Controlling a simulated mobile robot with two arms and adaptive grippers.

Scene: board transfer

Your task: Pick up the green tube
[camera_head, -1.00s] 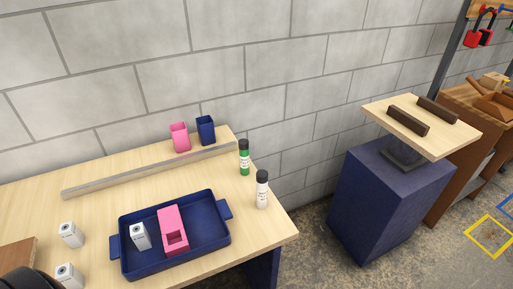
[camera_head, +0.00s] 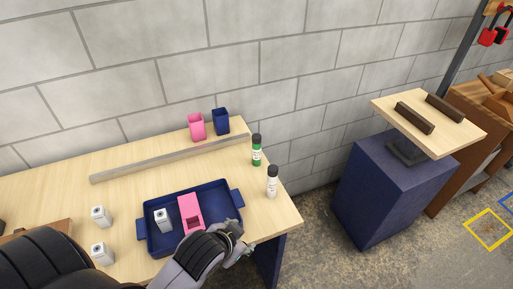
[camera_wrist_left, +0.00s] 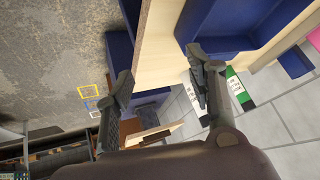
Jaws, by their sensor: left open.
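The green tube (camera_head: 256,152), with a black cap and a white label, stands upright near the right edge of the wooden table. It also shows in the left wrist view (camera_wrist_left: 237,86), just beyond one finger. A white tube (camera_head: 272,184) with a black cap stands in front of it; in the left wrist view a finger partly covers it. My left gripper (camera_head: 244,243) is at the front right of the tray, nearer the camera than both tubes. Its fingers are apart and empty in the left wrist view (camera_wrist_left: 160,82). My right gripper is not in view.
A metal bar (camera_head: 165,160) and pink and blue cups (camera_head: 221,121) are behind. A blue pedestal (camera_head: 385,190) stands right, beyond a gap.

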